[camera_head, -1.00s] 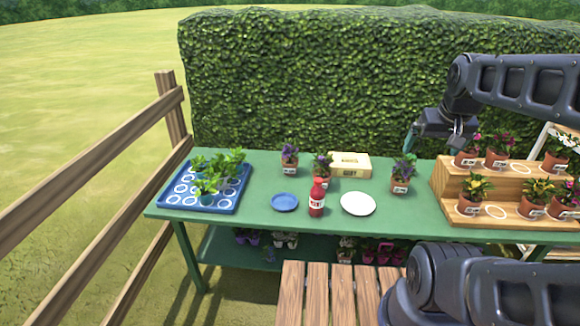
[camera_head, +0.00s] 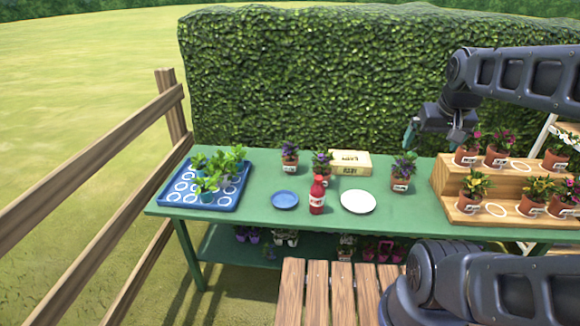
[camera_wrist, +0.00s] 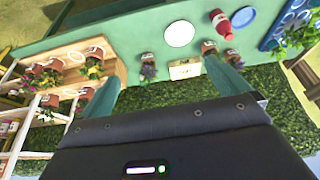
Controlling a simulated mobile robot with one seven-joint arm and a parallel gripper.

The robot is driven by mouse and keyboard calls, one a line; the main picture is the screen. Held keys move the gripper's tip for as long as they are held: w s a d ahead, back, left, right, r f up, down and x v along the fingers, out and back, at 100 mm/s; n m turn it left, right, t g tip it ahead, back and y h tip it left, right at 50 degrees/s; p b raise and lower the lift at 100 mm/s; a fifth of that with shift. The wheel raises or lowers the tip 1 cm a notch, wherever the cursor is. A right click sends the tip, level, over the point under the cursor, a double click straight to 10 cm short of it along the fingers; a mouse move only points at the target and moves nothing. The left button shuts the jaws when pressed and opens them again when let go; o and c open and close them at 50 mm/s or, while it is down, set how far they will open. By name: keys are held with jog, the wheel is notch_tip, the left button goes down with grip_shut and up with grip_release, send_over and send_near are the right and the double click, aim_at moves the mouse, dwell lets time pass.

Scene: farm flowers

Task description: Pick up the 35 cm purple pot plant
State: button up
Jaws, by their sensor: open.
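Three purple-flowered plants in terracotta pots with white labels stand on the green table: one at the back left (camera_head: 290,157), one behind the red bottle (camera_head: 322,166), and one at the right (camera_head: 401,172). The labels are too small to read, so I cannot tell which is 35 cm. My gripper (camera_head: 412,134) is in the air above and behind the right plant, empty and apart from it. In the wrist view, my gripper's teal fingers (camera_wrist: 165,82) are spread wide, with a purple plant (camera_wrist: 148,70) between them in the picture.
A red bottle (camera_head: 317,196), blue plate (camera_head: 285,200), white plate (camera_head: 358,202) and yellow box (camera_head: 350,162) stand near the plants. A blue seedling tray (camera_head: 171,197) is at left, a wooden tiered stand (camera_head: 450,184) at right. A hedge (camera_head: 330,90) rises behind the table.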

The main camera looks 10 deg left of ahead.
jog(key=w+a+r+n+g, duration=0.1)
jog(key=w+a+n, duration=0.35)
jog(key=w, duration=0.85)
jog(key=w+a+r+n+g, duration=0.1)
jog(key=w+a+n, duration=0.35)
jog(key=w, duration=0.85)
jog(key=n+g, duration=0.3)
jog(key=n, duration=0.6)
send_over(290, 163)
jog(key=w+a, duration=0.1)
jog(key=w, duration=0.3)
notch_tip(290, 163, down, 35)
notch_tip(290, 163, down, 4)
jog(key=shift+r, duration=0.15)
jog(key=shift+w+d+f, duration=0.1)
jog(key=shift+f, duration=1.45)
jog(key=shift+w+d+f, duration=0.1)
jog(key=shift+f, duration=1.45)
jog(key=c, duration=1.3)
